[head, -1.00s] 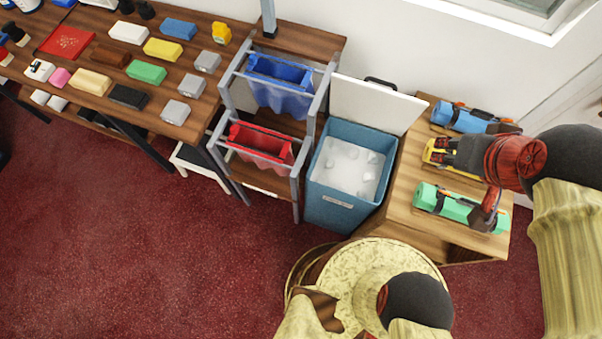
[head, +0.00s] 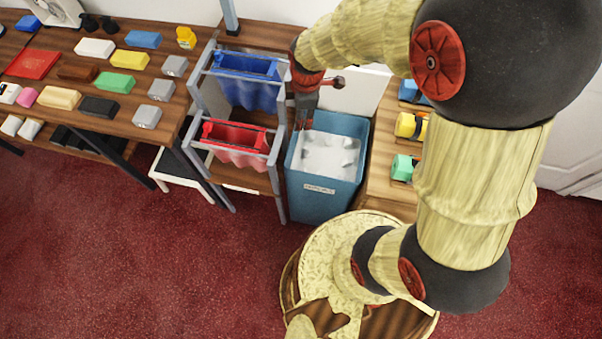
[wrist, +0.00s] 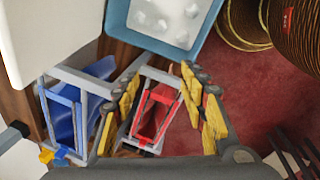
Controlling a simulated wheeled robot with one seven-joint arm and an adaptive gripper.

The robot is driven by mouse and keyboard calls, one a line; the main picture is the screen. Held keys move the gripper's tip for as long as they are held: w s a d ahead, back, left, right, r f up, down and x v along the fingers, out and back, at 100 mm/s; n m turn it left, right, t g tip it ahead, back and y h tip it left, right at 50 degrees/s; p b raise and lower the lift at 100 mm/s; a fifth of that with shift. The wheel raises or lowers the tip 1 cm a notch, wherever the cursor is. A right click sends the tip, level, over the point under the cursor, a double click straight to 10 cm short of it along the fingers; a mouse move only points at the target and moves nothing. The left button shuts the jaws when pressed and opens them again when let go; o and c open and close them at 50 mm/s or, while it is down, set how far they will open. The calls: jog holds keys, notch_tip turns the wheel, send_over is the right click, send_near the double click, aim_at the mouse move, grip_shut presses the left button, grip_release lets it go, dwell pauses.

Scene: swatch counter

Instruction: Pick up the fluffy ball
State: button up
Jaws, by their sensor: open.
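I cannot make out a fluffy ball in either view. My gripper (head: 303,120) hangs above the back left part of the blue bin in the head view, pointing down. In the wrist view my gripper (wrist: 164,68) has its yellow-padded fingers spread apart with nothing held between them. The red sling holder (wrist: 155,110) shows between and beyond the fingers. My arm hides part of the bin's raised lid and much of the side table.
The open blue bin (head: 323,198) holds white lumpy contents. A rack with blue (head: 247,66) and red (head: 235,134) slings stands left of it. The side table (head: 383,190) holds green and yellow items. A counter (head: 60,125) with several coloured blocks is at left. Red carpet is clear in front.

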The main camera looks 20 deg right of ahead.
notch_tip(320, 180, down, 15)
jog(key=n+g+b, duration=0.1)
jog(key=n, duration=0.5)
jog(key=n+g, duration=0.1)
jog(key=n, duration=0.3)
send_near(302, 168)
notch_tip(302, 168, down, 11)
jog(key=b, duration=0.5)
jog(key=shift+d+f+b, duration=0.1)
jog(key=shift+b, duration=0.2)
jog(key=shift+c, duration=0.3)
jog(key=c, duration=0.4)
